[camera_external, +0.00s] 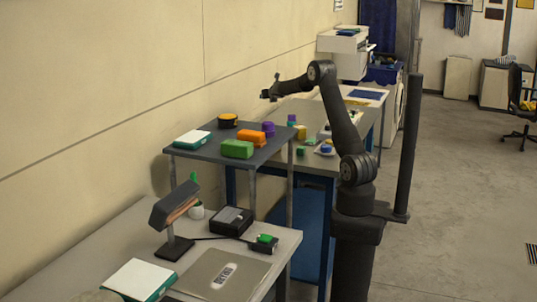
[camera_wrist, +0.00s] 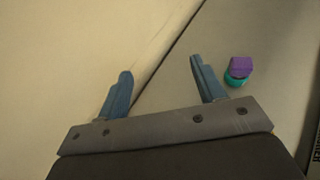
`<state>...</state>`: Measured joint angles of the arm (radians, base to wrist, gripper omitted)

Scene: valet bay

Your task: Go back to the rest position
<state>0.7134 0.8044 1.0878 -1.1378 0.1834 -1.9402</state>
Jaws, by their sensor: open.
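My gripper (camera_external: 268,94) is raised above the back of the work surfaces, close to the beige wall, in the external view. In the wrist view my gripper (camera_wrist: 160,85) has its two blue fingers wide apart with nothing between them. Past the right finger, a purple block on a teal piece (camera_wrist: 240,70) stands on the grey table below, apart from the finger. This small stack also shows on the table (camera_external: 291,120) in the external view.
A raised dark shelf (camera_external: 197,151) holds an orange block (camera_external: 252,138), a green block (camera_external: 237,149), a purple piece (camera_external: 268,127), a dark cup (camera_external: 228,120) and a white-green box (camera_external: 192,139).

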